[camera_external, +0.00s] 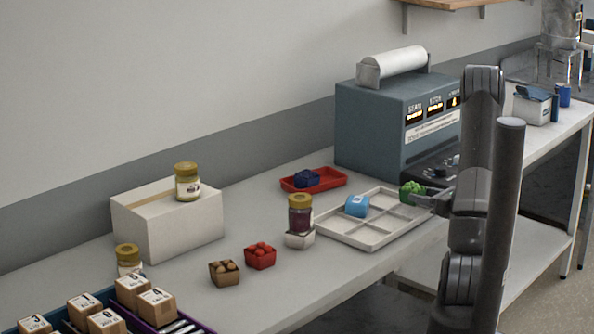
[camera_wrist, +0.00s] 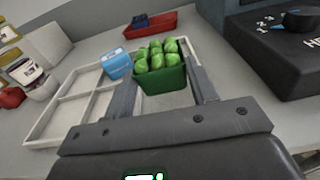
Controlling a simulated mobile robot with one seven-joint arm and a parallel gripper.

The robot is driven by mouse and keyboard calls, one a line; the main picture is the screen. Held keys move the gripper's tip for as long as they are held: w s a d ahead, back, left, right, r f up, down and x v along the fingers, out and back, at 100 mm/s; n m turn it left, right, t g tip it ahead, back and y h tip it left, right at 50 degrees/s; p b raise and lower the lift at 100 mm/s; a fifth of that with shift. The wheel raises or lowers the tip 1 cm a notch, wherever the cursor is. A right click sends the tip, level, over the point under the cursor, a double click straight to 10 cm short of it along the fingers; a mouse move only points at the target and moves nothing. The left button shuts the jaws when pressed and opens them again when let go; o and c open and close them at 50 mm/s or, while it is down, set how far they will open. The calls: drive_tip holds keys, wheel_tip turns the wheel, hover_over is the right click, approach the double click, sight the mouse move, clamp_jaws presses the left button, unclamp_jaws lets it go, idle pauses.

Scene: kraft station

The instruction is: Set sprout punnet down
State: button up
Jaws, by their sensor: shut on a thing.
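The sprout punnet (camera_wrist: 161,80) is a small green tub heaped with round green sprouts. My gripper (camera_wrist: 165,88) is shut on it, a finger on either side. In the external view the punnet (camera_external: 412,189) shows at the far right corner of the white divided tray (camera_external: 340,237), with my gripper (camera_external: 428,200) reaching in from the right. It looks upright. Whether its base touches the tray is hidden. In the wrist view the tray (camera_wrist: 48,128) extends left of the punnet, its near compartments empty.
A light blue item (camera_external: 356,206) sits in a tray compartment left of the punnet. A red tray (camera_external: 335,181) with a dark blue punnet lies behind. A blue-grey machine (camera_external: 385,125) stands close behind. A jar (camera_external: 300,214) on a white block stands left of the tray.

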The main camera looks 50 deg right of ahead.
drive_tip(key=shift+f, duration=1.45)
drive_tip(key=o, duration=1.4)
drive_tip(key=shift+f, duration=0.15)
drive_tip(key=shift+c, duration=0.2)
